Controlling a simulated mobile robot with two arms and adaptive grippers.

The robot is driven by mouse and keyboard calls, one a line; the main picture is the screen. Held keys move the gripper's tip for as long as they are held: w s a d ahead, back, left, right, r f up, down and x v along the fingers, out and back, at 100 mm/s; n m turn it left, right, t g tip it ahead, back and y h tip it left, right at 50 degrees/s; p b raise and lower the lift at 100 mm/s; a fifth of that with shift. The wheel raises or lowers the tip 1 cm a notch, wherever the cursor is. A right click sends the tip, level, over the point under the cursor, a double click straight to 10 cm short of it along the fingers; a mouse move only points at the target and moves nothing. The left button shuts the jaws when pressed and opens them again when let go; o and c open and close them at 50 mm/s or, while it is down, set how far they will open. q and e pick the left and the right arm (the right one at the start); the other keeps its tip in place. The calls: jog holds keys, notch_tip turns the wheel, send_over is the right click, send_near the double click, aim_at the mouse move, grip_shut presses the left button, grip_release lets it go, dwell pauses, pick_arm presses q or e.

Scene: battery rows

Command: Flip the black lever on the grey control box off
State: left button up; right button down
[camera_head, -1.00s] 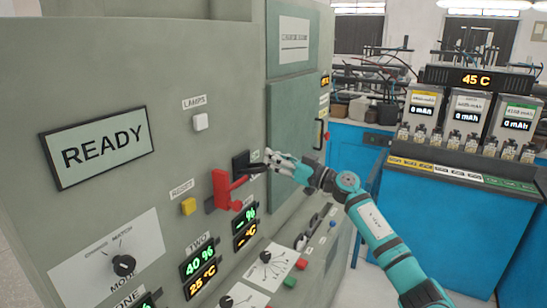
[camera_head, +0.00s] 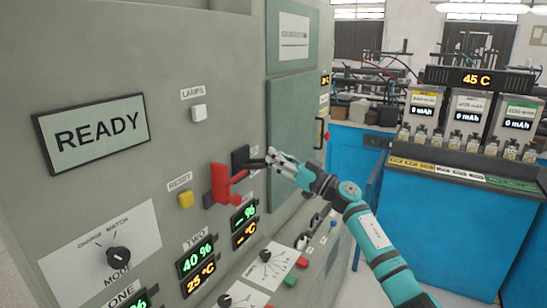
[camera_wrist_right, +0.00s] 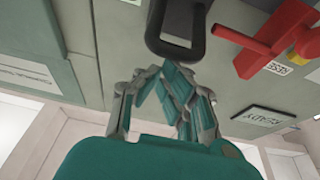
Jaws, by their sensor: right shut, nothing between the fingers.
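The black lever (camera_head: 256,163) sticks out from its black mount (camera_head: 240,160) on the grey control box (camera_head: 215,60), just right of a red lever (camera_head: 220,184). My right gripper (camera_head: 271,157) is shut and empty at the outer end of the black lever. In the right wrist view the lever's black handle (camera_wrist_right: 177,50) lies just beyond the shut fingertips (camera_wrist_right: 164,72). I cannot tell whether they touch it. My left gripper is not in view.
A white lamps button (camera_head: 199,113), a yellow reset button (camera_head: 186,199), a READY display (camera_head: 93,133) and dials share the panel. A raised door panel (camera_head: 297,130) is behind my right gripper. A blue bench (camera_head: 430,225) with battery chargers stands at right.

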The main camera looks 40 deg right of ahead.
pick_arm(q)
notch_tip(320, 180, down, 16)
jog(key=b, duration=1.5)
pick_arm(e)
notch_tip(320, 180, down, 7)
jog(key=t+y, duration=0.1)
jog(key=t, duration=0.5)
jog(key=shift+s+r+y, duration=0.2)
jog(key=shift+s+y, duration=0.05)
jog(key=shift+y, duration=0.15)
jog(key=shift+d, duration=0.1)
